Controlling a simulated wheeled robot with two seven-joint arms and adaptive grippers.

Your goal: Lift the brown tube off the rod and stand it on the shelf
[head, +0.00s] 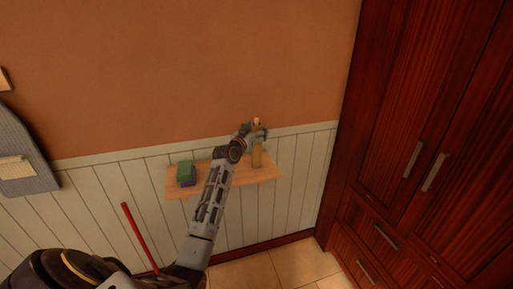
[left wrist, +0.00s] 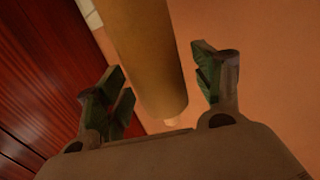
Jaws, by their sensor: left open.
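The brown tube (head: 257,157) stands upright at the right part of the wooden shelf (head: 205,187) on the wall. A small pale stub, apparently the rod (head: 257,121), shows at its top. In the left wrist view the tube (left wrist: 150,60) runs down between the fingers, with the pale stub (left wrist: 172,122) past its end. My left gripper (head: 258,132) is open at the tube's upper part, one finger on each side. I see gaps between fingers and tube in the wrist view. The rest of the rod is hidden. My right gripper is out of view.
A green block (head: 184,170) and a purple block (head: 188,182) sit at the shelf's left end. A dark wooden cabinet (head: 400,130) stands at the right. A red stick (head: 138,235) leans low at the left. The shelf's middle is partly hidden by my arm.

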